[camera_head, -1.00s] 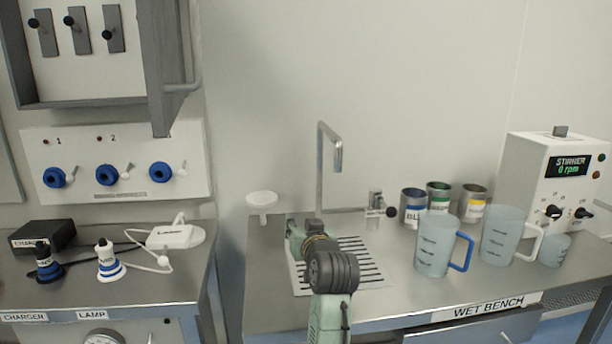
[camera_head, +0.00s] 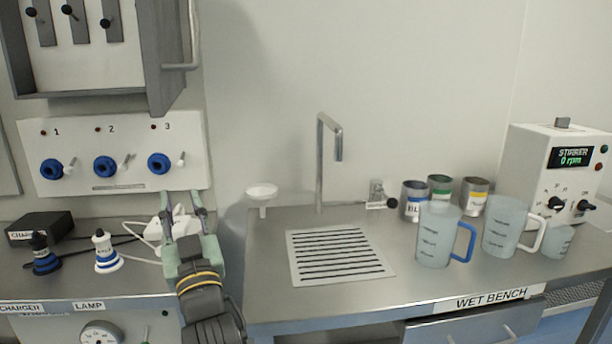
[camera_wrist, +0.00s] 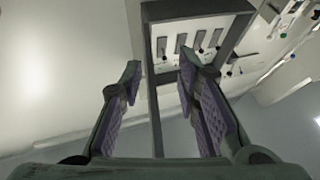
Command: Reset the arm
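My gripper (camera_head: 181,207) is at the left of the head view, in front of the gap between the two benches and partly covering the white lamp unit (camera_head: 160,228). It points up and away toward the wall. In the wrist view my gripper (camera_wrist: 158,85) shows two purple-padded fingers spread wide apart, with nothing between them. Beyond them the wrist view shows the wall cabinet (camera_wrist: 195,12) and bare wall.
The socket panel (camera_head: 80,180) and wall cabinet (camera_head: 165,60) are near the gripper. The wet bench (camera_head: 400,310) holds a drain grid (camera_head: 340,255), tap (camera_head: 320,165), funnel (camera_head: 262,192), cans, blue-handled jug (camera_head: 438,235), white-handled jug (camera_head: 503,225) and stirrer (camera_head: 550,170).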

